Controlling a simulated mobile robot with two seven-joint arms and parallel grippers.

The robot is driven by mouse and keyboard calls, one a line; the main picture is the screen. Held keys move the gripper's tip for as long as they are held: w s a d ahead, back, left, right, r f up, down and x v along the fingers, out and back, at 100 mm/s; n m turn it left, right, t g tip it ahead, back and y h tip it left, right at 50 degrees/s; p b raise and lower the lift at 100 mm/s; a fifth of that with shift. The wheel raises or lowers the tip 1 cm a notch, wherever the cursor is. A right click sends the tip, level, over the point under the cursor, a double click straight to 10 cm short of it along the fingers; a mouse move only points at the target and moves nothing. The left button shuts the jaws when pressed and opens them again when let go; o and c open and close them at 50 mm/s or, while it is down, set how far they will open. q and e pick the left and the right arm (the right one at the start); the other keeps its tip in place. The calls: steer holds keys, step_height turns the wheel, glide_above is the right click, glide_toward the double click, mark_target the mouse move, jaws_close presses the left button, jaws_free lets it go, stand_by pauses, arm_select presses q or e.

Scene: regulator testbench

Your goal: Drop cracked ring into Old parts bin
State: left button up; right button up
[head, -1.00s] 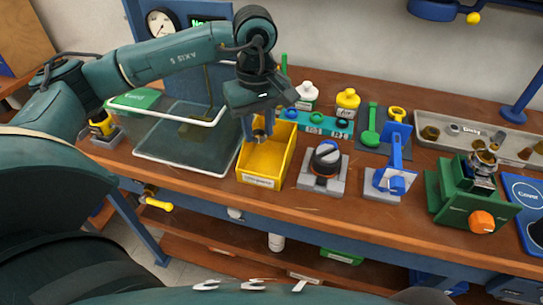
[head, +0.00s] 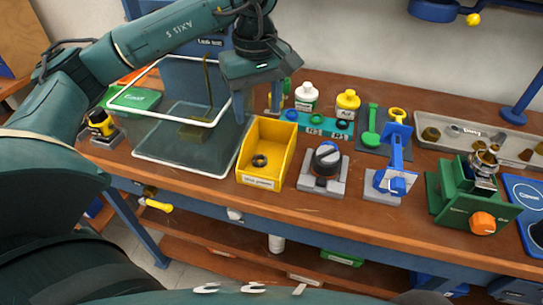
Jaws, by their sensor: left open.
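The cracked ring (head: 260,160), small and dark, lies inside the yellow bin (head: 258,182), against its inner surface. The bin has a white label on its front that is too small to read surely. My left gripper (head: 257,108) is open and empty above the back of the bin, its two fingers spread apart and clear of the ring. My right gripper is not in view.
A clear tank (head: 170,162) with a white rim stands left of the bin. A grey block with a black knob (head: 326,160) stands to its right. Behind are white (head: 306,97) and yellow (head: 347,104) bottles and a teal strip (head: 330,131) with rings. A green fixture (head: 462,195) stands farther right.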

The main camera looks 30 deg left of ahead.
arm_select(q)
step_height(320, 180, up, 8)
steer(key=shift+f+p, duration=0.2)
steer(key=shift+p, duration=0.25)
